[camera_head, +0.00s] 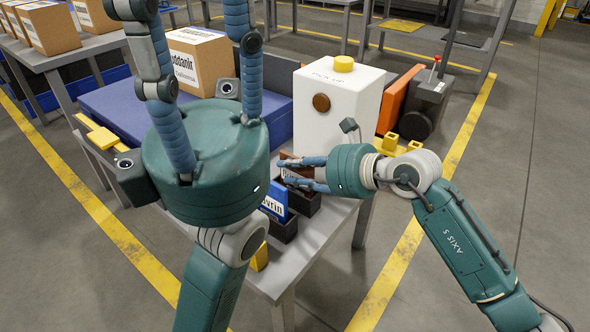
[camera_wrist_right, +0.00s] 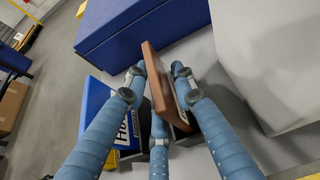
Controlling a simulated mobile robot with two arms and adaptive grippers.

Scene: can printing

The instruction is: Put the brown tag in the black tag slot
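The brown tag (camera_wrist_right: 155,80) stands on edge, slightly tilted, between the fingers of my right gripper (camera_wrist_right: 160,72) in the wrist view. The fingers close in on both its faces, and a white label partly shows on its right side. In the head view, the brown tag (camera_head: 287,156) is mostly hidden behind the right gripper (camera_head: 305,172). A black tag slot (camera_head: 309,204) lies right below it; whether the tag's lower edge is inside cannot be told. My left gripper (camera_head: 195,60) is open and empty, its fingers spread upward.
A blue tag (camera_head: 275,200) stands in a neighbouring black slot (camera_head: 284,230), close to the right gripper. A white box with a yellow button (camera_head: 343,64) stands just behind. A blue block (camera_head: 120,108) and a cardboard box (camera_head: 205,62) are at the left.

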